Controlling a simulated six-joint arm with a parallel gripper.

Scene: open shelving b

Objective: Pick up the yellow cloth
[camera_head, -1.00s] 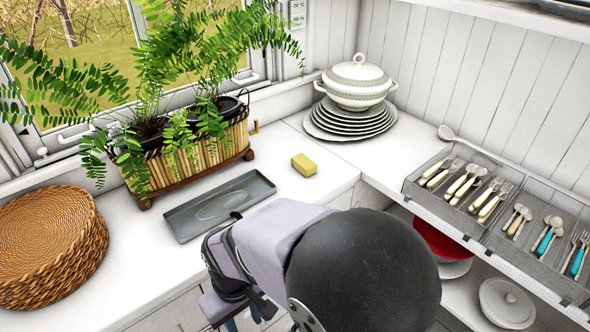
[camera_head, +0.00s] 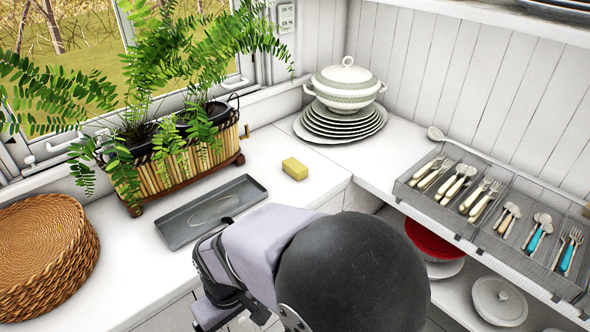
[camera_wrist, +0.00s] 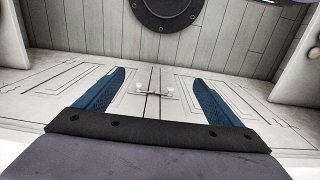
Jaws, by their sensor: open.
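The yellow cloth (camera_head: 295,169) looks like a small thick yellow block. It lies flat on the white counter, right of a grey tray and in front of the stacked plates. It does not show in the wrist view. My gripper (camera_wrist: 159,76) shows in the wrist view with its two blue fingers wide apart and nothing between them. It faces white cabinet doors with small handles. In the head view my arm hides most of the gripper, which is below and left of the cloth, near the counter's front edge.
A grey tray (camera_head: 211,212) lies left of the cloth. A fern planter (camera_head: 175,173) stands behind it by the window. Woven mats (camera_head: 45,255) are stacked at left. Stacked plates (camera_head: 341,120) carry a tureen (camera_head: 346,85). Cutlery trays (camera_head: 500,212) are at right. Counter around the cloth is clear.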

